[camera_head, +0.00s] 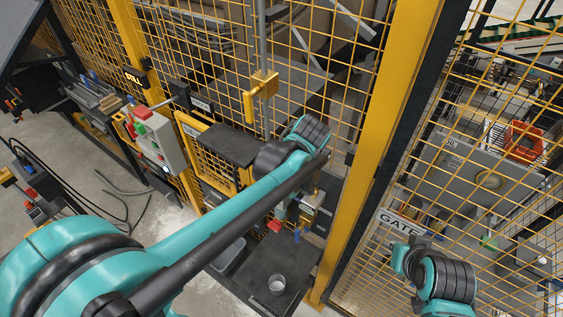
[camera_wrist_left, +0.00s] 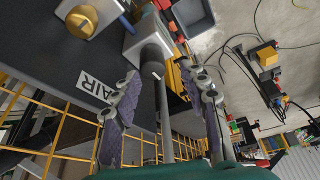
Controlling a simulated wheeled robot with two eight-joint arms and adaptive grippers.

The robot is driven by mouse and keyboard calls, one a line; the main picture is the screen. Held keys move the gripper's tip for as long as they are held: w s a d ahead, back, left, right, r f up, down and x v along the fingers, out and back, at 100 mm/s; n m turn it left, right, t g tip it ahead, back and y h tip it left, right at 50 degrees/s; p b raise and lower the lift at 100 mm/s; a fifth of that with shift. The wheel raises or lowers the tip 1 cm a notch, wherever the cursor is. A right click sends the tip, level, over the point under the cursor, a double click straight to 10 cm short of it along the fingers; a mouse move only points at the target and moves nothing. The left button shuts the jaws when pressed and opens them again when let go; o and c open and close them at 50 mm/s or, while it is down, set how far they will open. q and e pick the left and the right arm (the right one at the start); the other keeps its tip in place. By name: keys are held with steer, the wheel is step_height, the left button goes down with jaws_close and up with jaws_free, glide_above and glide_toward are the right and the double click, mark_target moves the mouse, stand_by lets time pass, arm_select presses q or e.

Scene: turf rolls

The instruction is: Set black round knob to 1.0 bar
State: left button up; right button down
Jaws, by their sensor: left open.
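In the left wrist view, a dark round knob (camera_wrist_left: 151,62) projects from a light grey block beside the AIR label (camera_wrist_left: 96,85). Its markings and pressure setting are not readable. My left gripper (camera_wrist_left: 164,98) is open, one finger on each side of the knob's line, with visible gaps. I cannot tell how far the fingertips reach along it. A brass round part (camera_wrist_left: 81,21) sits nearby. In the head view, my left arm hides most of the gripper and knob; part of the air unit (camera_head: 311,203) shows beside it. My right gripper is not in view.
A yellow mesh fence (camera_head: 330,45) and post (camera_head: 393,120) stand close around the work area. A grey control box (camera_head: 160,148) with red and green buttons is to the left. A black platform (camera_head: 255,275) holding a small cup (camera_head: 277,284) lies below the arm.

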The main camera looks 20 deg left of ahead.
arm_select(q)
steer(key=shift+n, duration=0.6)
steer(key=x, duration=0.2)
steer(key=w+x, duration=0.1)
steer(key=x, duration=0.4)
steer(key=shift+w+d+p, duration=0.2)
steer(key=shift+w+p, duration=0.1)
steer(key=shift+p, duration=0.05)
steer(key=shift+y, duration=0.3)
steer(key=c, duration=0.9)
